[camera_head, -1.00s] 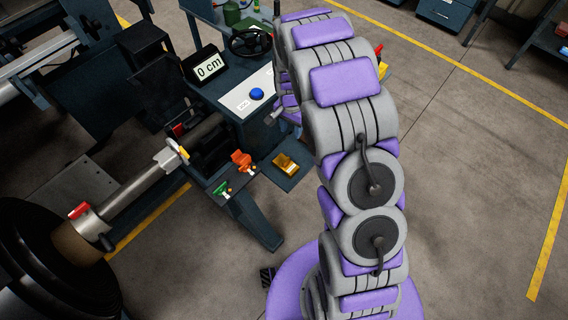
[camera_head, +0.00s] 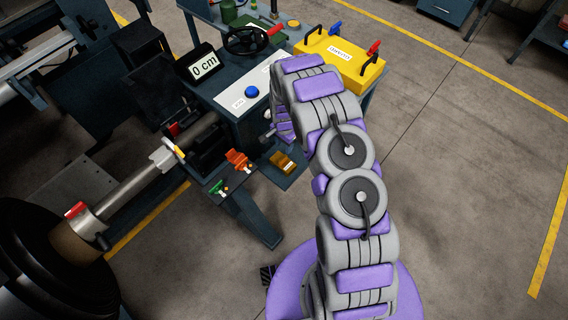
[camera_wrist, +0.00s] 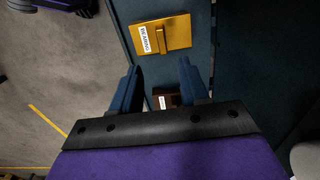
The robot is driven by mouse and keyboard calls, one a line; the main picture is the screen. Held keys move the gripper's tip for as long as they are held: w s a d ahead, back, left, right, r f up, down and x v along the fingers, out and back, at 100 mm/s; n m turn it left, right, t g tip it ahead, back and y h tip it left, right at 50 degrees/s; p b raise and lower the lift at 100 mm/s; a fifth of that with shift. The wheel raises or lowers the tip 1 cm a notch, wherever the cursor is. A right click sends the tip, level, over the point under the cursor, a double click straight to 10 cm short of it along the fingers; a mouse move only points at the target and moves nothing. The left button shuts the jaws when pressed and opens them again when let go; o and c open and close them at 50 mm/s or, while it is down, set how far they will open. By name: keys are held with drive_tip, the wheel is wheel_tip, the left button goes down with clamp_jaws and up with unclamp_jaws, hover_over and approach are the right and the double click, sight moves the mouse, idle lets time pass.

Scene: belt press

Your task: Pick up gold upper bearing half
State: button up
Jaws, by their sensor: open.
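The gold bearing half (camera_head: 283,162) lies on a small dark shelf (camera_head: 289,179) at the front of the machine. In the wrist view a flat gold piece with a raised bar and a white label reading BEARING (camera_wrist: 174,34) rests on a dark surface beyond my fingertips. My gripper (camera_wrist: 160,76) is open, with its two blue fingers apart. The gold piece is ahead of the fingers, not between them. A darker brown thing with a white label (camera_wrist: 165,98) shows between the fingers, lower down; it is partly hidden by the gripper body. In the head view my arm hides the fingers.
Orange (camera_head: 238,160) and green (camera_head: 217,187) clamps sit left of the shelf. A yellow box (camera_head: 340,60) stands behind my arm. The right floor is clear.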

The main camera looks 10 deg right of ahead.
hover_over(283, 157)
drive_tip(key=f, duration=0.4)
drive_tip(key=shift+s+a+f+b, duration=0.25)
drive_tip(key=shift+s+f+b, duration=0.05)
drive_tip(key=shift+b, duration=0.1)
drive_tip(key=shift+w+a+f, duration=0.1)
drive_tip(key=shift+a+f, duration=0.15)
drive_tip(key=shift+f, duration=0.1)
drive_tip(key=f+b, duration=0.1)
drive_tip(key=f, duration=0.1)
drive_tip(key=d+f, duration=0.1)
drive_tip(key=f, duration=0.1)
drive_tip(key=shift+d+f+b, duration=0.15)
drive_tip(key=shift+f+b, duration=0.25)
drive_tip(key=shift+r, duration=0.1)
drive_tip(key=shift+w+a, duration=0.1)
drive_tip(key=shift+a, duration=0.25)
drive_tip(key=shift+c, duration=1.4)
drive_tip(key=c, duration=0.3)
drive_tip(key=shift+d, duration=0.2)
clamp_jaws()
drive_tip(key=shift+a, duration=0.1)
